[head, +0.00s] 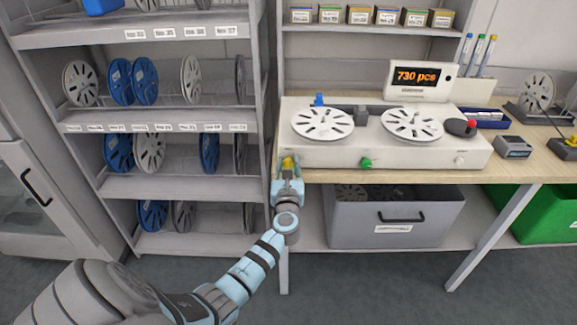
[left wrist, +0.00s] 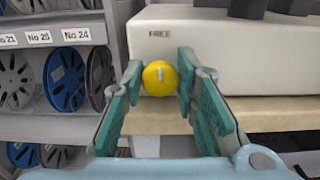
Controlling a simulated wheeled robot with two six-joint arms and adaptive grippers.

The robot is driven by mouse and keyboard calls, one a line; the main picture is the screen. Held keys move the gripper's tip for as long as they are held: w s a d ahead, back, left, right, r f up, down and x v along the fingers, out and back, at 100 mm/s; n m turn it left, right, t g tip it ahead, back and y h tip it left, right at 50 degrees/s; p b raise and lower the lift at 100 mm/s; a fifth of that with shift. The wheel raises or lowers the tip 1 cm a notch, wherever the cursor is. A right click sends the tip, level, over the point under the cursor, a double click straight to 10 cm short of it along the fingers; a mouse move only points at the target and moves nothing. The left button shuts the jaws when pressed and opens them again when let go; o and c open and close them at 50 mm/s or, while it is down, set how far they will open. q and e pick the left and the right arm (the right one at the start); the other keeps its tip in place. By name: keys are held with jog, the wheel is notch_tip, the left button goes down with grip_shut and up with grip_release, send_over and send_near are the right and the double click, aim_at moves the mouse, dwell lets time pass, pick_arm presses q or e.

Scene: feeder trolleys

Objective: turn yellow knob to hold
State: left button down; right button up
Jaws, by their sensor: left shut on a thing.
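The yellow knob (head: 288,162) is on the front face of the white counting machine (head: 440,150), at its left end. In the left wrist view the round yellow knob (left wrist: 160,78) has a short white mark standing nearly upright. A small label above it appears to read FREE; no other label for the knob is legible. My left gripper (head: 288,176) reaches up to the knob from below. In the left wrist view its teal fingers (left wrist: 158,84) are shut on the knob from both sides. My right gripper is not in view.
A green knob (head: 366,163) sits farther right on the machine front. A shelf rack (head: 150,188) with reels stands close left of the gripper. A grey bin (head: 350,225) is below the table.

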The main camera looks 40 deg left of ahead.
pick_arm(q)
jog(key=m+p, duration=0.2)
jog(key=m, duration=0.1)
jog(key=shift+r+m, duration=0.1)
jog(key=shift+m, duration=0.3)
jog(key=m+p, duration=0.2)
jog(key=m, duration=0.2)
jog(key=shift+w+d+m, duration=0.1)
jog(key=shift+m, duration=0.2)
jog(key=m+p, duration=0.2)
jog(key=m, duration=0.3)
jog(key=shift+f+m+p, duration=0.15)
jog(key=shift+m+p, duration=0.25)
jog(key=shift+m, duration=0.7)
jog(key=shift+f+m+p, duration=0.1)
jog(key=shift+m+p, duration=0.3)
jog(key=shift+m, duration=0.7)
jog(key=c, duration=1.3)
grip_release()
jog(key=shift+d, duration=0.1)
